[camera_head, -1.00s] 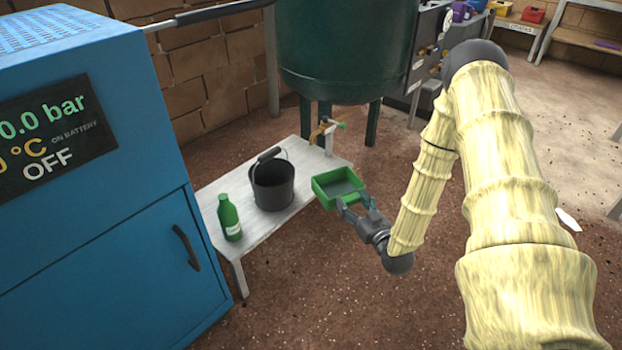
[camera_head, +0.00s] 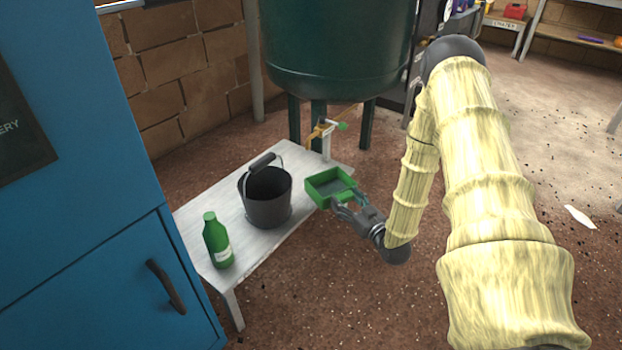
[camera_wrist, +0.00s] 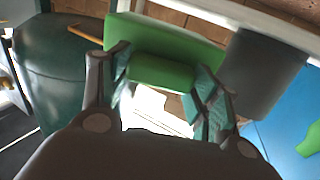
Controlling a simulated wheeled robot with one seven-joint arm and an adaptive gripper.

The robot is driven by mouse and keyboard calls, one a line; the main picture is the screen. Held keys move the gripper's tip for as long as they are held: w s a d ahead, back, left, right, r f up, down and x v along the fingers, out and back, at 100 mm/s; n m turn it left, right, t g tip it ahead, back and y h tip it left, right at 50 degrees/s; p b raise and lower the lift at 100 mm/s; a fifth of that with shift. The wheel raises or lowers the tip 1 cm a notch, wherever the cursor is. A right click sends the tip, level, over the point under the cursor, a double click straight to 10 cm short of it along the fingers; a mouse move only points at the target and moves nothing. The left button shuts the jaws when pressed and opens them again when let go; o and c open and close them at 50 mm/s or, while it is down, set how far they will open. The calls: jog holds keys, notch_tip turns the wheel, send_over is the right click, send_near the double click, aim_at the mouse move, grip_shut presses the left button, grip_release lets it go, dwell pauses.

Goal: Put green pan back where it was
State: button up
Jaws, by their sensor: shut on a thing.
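The green pan (camera_head: 331,188) is a shallow open tray, held by my gripper (camera_head: 352,203) near the right edge of the white bench. My gripper is shut on the pan's near side. In the wrist view the pan (camera_wrist: 165,38) shows beyond the fingers, with its green grip part (camera_wrist: 162,72) between the fingertips (camera_wrist: 165,85). I cannot tell whether the pan touches the bench.
A black bucket (camera_head: 268,200) and a green bottle (camera_head: 217,240) stand on the white bench (camera_head: 215,193), left of the pan. A tap (camera_head: 327,135) stands behind it, under the dark green tank (camera_head: 335,45). A blue cabinet (camera_head: 95,230) fills the left.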

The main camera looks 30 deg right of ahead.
aim_at(322, 175)
jog(key=w+b, duration=0.5)
jog(key=w, duration=1)
jog(key=shift+w+d+b, duration=0.1)
jog(key=shift+d+b, duration=0.05)
jog(key=shift+b, duration=0.15)
jog(key=f+b, duration=0.3)
jog(key=shift+w+f, duration=0.3)
jog(key=shift+w, duration=0.1)
jog(key=o, duration=1.1)
jog(key=shift+o, duration=0.2)
